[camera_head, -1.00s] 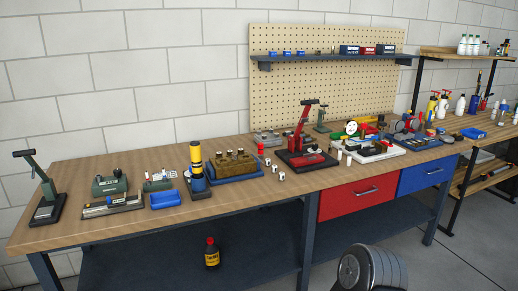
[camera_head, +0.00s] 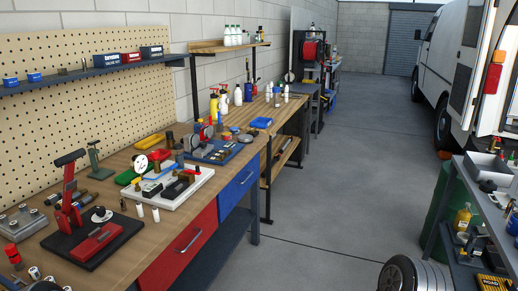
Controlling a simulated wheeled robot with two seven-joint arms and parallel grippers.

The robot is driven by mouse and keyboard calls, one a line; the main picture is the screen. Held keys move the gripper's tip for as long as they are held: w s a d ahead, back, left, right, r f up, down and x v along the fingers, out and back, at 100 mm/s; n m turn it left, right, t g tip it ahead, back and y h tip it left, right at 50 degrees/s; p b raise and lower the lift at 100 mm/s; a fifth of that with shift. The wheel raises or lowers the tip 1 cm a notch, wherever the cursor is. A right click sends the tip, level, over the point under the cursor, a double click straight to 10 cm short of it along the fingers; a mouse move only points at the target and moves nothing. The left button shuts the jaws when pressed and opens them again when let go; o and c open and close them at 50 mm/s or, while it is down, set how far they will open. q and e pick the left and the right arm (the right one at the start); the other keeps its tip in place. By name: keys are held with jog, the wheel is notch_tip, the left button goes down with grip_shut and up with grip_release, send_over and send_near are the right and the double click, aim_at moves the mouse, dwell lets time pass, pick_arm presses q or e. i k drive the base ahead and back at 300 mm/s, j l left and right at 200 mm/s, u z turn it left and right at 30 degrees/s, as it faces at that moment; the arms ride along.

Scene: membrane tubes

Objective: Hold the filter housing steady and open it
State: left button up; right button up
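I cannot pick out a filter housing for certain in the head view. On the wooden workbench (camera_head: 150,218), a blue tray (camera_head: 238,148) carries grey round parts and small pieces. Nearer, a white tray (camera_head: 203,180) carries dark blocks and brown cylinders. These parts are too small to tell whether one of them is the housing. Neither of my grippers is in view.
A red press (camera_head: 70,195) stands on a dark base at the left. A red drawer (camera_head: 185,240) and a blue drawer (camera_head: 238,188) sit under the bench. A grey floor aisle (camera_head: 335,195) is open between the bench and a right-hand shelf with bottles (camera_head: 462,217).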

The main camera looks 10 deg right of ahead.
aim_at(276, 96)
jog(key=i+l+z, duration=0.25)
jog(key=i+z, duration=0.2)
jog(key=i, duration=0.45)
jog(key=i+j+z, duration=0.1)
jog(key=i+z, duration=0.4)
jog(key=i, duration=0.45)
jog(key=i+u, duration=0.2)
jog(key=i, duration=0.3)
jog(key=i+l+u, duration=0.2)
jog(key=i, duration=0.3)
jog(key=i+u, duration=0.2)
jog(key=i, duration=0.25)
jog(key=i+l+u, duration=0.2)
jog(key=i, duration=0.3)
jog(key=i+l+u, duration=0.2)
jog(key=i+l, duration=0.15)
jog(key=i+l+z, duration=0.35)
jog(key=i+l, duration=0.95)
jog(key=i, duration=0.15)
